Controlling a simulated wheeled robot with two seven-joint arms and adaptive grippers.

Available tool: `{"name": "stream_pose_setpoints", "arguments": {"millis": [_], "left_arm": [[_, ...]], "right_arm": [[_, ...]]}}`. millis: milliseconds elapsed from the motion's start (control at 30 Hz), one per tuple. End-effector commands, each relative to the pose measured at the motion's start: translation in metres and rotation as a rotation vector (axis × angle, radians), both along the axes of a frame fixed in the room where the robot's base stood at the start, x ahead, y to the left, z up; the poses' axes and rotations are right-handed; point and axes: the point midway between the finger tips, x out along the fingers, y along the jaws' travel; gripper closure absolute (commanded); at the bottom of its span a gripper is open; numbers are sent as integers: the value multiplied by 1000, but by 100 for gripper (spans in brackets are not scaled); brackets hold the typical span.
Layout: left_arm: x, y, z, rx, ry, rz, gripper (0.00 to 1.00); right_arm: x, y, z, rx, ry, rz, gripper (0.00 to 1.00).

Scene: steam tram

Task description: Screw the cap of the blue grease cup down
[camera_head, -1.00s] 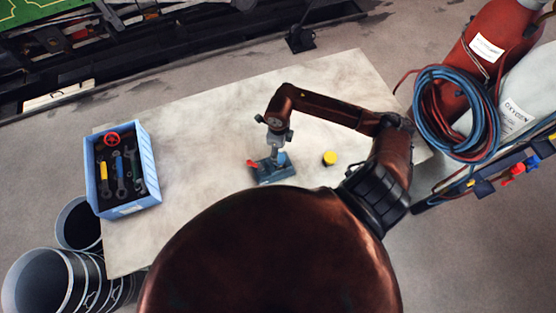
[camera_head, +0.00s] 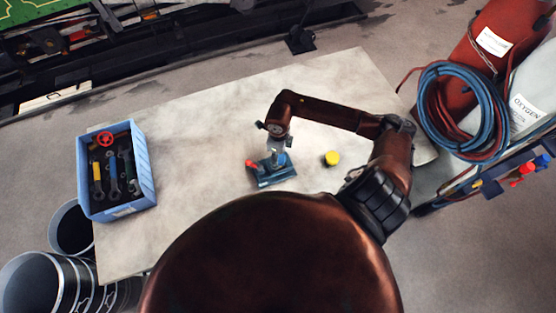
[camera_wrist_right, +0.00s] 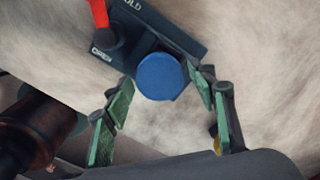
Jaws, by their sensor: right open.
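The blue grease cup cap (camera_wrist_right: 160,76) is round and shows from above in the right wrist view. It sits at the edge of a dark blue-grey block (camera_wrist_right: 160,27) with a red lever (camera_wrist_right: 98,12) and partly readable lettering. In the head view the block (camera_head: 276,180) stands on the table, with the cap largely hidden by my right gripper. My right gripper (camera_head: 275,155) is directly over the block, pointing down. In the wrist view its green-padded fingers (camera_wrist_right: 160,92) are open, one either side of the cap, with gaps visible. My left gripper is not in view.
A yellow-topped round object (camera_head: 332,158) stands on the table right of the block. A blue crate (camera_head: 148,165) of tools is at the table's left end. Gas cylinders (camera_head: 490,50) with coiled hoses stand beyond the right edge. The pale tabletop (camera_head: 200,130) is otherwise mostly clear.

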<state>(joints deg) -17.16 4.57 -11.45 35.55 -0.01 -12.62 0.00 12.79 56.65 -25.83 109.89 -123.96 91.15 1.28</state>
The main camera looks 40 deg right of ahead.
Motion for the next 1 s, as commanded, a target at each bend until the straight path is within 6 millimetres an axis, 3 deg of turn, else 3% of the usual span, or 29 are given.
{"name": "stream_pose_setpoints", "arguments": {"millis": [1000], "left_arm": [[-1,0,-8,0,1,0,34]], "right_arm": [[0,1,0,0,0,0,49]]}}
